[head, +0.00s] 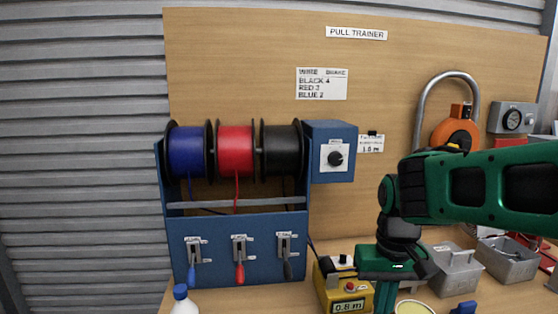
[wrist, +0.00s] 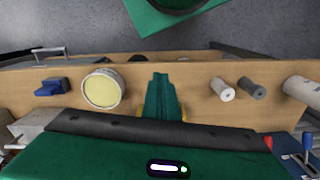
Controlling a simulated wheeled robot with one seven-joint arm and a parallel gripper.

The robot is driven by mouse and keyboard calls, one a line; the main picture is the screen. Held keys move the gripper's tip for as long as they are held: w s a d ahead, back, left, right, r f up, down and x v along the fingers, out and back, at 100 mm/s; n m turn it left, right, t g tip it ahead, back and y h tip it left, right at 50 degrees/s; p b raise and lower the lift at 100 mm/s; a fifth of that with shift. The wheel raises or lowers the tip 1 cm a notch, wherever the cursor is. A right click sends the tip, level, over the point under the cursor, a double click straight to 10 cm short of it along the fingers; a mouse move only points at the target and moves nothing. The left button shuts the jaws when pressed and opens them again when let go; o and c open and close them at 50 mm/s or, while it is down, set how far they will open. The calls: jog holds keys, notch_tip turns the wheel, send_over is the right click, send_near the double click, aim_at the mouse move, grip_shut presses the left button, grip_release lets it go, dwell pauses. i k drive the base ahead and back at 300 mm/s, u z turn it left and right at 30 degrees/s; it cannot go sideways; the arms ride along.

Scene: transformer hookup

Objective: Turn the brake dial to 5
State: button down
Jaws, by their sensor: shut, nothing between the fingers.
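The brake dial (head: 335,158) is a black knob on a white plate, on the front of a blue box at the right end of the spool rack. The knob's number and pointer are too small to read. My gripper points down over the bench, below and to the right of the dial, and is clear of it. In the wrist view its green fingers (wrist: 160,80) are together and empty. The dial cannot be made out in the wrist view. A wire brake card (head: 321,84) on the board reads black 4, red 3, blue 2.
Blue, red and black spools (head: 236,151) sit left of the dial, above several levers (head: 239,258). A yellow meter (head: 345,292) reading 0.8 m stands near my gripper. Grey bins (head: 455,268) and an orange hook block (head: 456,130) are at right. A round pale-yellow thing (wrist: 103,88) lies near my fingers.

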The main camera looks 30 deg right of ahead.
aim_at(335, 158)
jog(key=z, duration=0.75)
jog(key=k, duration=0.7)
jog(key=u, duration=0.55)
